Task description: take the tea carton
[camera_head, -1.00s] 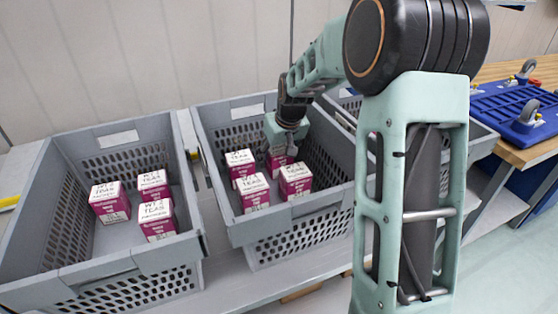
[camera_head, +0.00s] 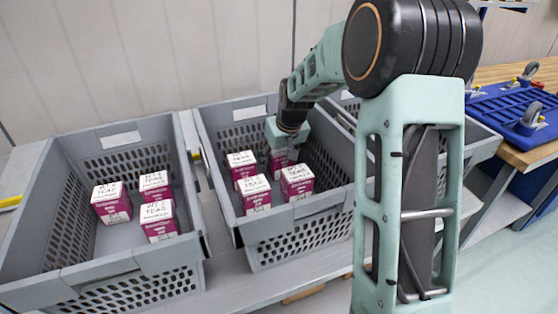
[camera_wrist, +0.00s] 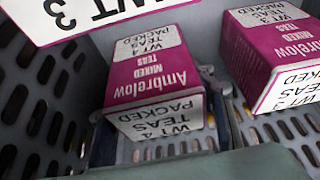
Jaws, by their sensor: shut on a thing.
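My gripper (camera_head: 287,140) reaches down into the back of the middle grey crate. It is shut on a magenta and white tea carton (camera_head: 281,161), partly hidden under the gripper in the head view. In the wrist view this tea carton (camera_wrist: 155,75) sits between the two fingers, with its lettering upside down. Three more tea cartons stand close by in the same crate: one at the left (camera_head: 242,168), one in front (camera_head: 256,193) and one at the front right (camera_head: 297,181). I cannot tell whether the held carton touches the crate floor.
The middle crate (camera_head: 283,229) has perforated walls; its right part is largely clear. A left crate (camera_head: 98,270) holds three similar cartons (camera_head: 111,203). Another crate stands at the right, partly behind my arm. A wooden bench (camera_head: 540,150) with blue wheeled items is at far right.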

